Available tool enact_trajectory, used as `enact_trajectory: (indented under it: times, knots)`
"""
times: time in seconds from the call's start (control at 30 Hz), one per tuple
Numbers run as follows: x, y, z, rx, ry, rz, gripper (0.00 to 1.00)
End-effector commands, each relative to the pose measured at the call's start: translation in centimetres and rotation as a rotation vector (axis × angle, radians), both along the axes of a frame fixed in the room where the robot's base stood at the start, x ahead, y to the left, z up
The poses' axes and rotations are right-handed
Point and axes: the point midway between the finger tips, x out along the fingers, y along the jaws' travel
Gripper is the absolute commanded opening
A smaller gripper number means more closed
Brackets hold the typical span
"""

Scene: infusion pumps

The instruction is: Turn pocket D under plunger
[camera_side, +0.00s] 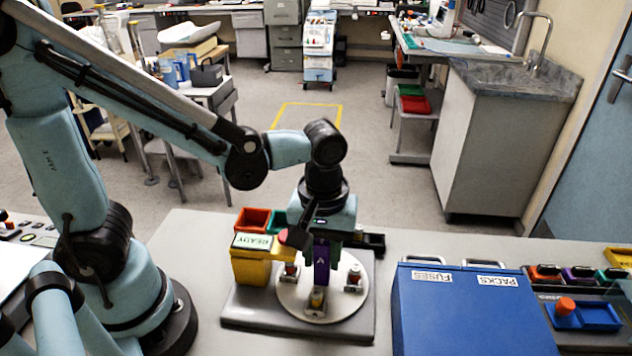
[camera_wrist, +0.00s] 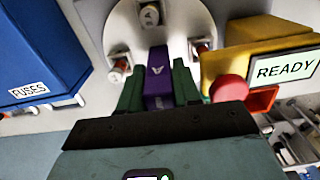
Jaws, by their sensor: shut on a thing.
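A white round turntable (camera_side: 290,301) sits on a grey base in the side view and also shows in the wrist view (camera_wrist: 196,14). Small vials stand in pockets around it, one with a red cap (camera_side: 354,273) and one with a yellow part (camera_side: 317,299). A purple upright block (camera_side: 321,266) with a white mark stands on the turntable. My gripper (camera_wrist: 159,74) has its green fingers on both sides of this purple block (camera_wrist: 158,88) and is shut on it. A red knob (camera_wrist: 229,88) is beside the yellow station. I cannot tell which pocket is D or which part is the plunger.
The yellow station (camera_side: 250,268) with a READY display (camera_side: 252,241) stands close left of my gripper. A red bin (camera_side: 253,220) is behind it. A blue box (camera_side: 470,318) labelled FUSES and PACKS stands to the right. Bare grey table lies at the back left.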

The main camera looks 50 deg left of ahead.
Motion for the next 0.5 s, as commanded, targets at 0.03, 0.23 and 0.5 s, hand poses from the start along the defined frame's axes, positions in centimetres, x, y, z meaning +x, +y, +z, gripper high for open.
enact_trajectory:
  times: [0.03,0.23,0.5]
  knots:
    - [0.09,0.02,0.04,0.001,-0.002,0.010,0.00]
    - [0.09,0.03,0.04,0.001,-0.003,0.034,0.00]
    - [0.09,0.03,0.04,0.001,-0.003,0.041,0.00]
